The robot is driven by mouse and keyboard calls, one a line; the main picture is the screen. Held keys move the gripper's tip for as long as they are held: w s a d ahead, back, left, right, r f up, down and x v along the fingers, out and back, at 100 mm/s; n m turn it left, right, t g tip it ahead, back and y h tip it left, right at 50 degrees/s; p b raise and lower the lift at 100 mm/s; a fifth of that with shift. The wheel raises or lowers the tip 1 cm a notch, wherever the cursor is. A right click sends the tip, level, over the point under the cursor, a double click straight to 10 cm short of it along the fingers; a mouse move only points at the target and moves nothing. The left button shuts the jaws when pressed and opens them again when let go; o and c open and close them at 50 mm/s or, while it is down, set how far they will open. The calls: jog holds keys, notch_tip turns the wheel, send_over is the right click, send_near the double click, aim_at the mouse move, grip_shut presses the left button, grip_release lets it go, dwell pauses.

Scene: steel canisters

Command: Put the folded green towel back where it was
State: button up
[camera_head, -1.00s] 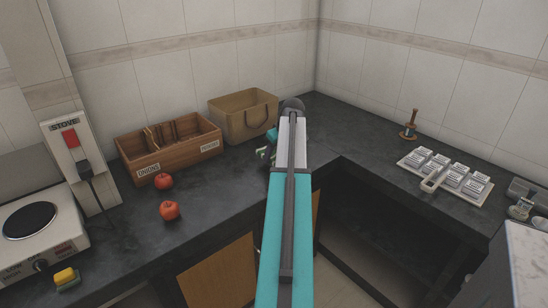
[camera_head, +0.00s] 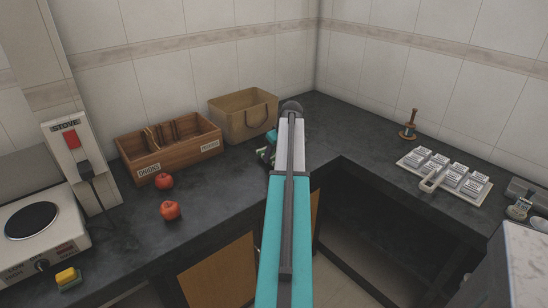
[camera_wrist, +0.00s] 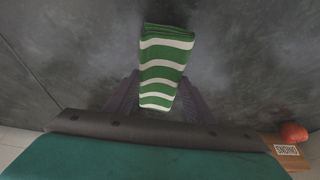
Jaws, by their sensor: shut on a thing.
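The folded green towel with white stripes (camera_wrist: 167,52) is between the two dark fingers of my gripper (camera_wrist: 158,92) in the wrist view. My gripper is shut on it, and the towel sticks out past the fingertips over the dark counter. In the head view my gripper (camera_head: 266,154) is in front of the tan bin, mostly hidden behind my own arm. Only a small bit of the towel may show there. I cannot tell whether the towel touches the counter.
A tan bin (camera_head: 229,122) and a wooden crate (camera_head: 186,163) with labels stand along the back wall. Two red apples (camera_head: 170,210) lie in front of the crate. A stove (camera_head: 35,235) is at left. A tray of labelled blocks (camera_head: 418,169) and a spindle (camera_head: 409,127) are at right.

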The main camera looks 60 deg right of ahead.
jog(key=shift+f, duration=0.75)
jog(key=shift+f, duration=0.1)
jog(key=o, duration=1)
jog(key=b+v, duration=0.1)
jog(key=v, duration=1.1)
jog(key=shift+w, duration=0.1)
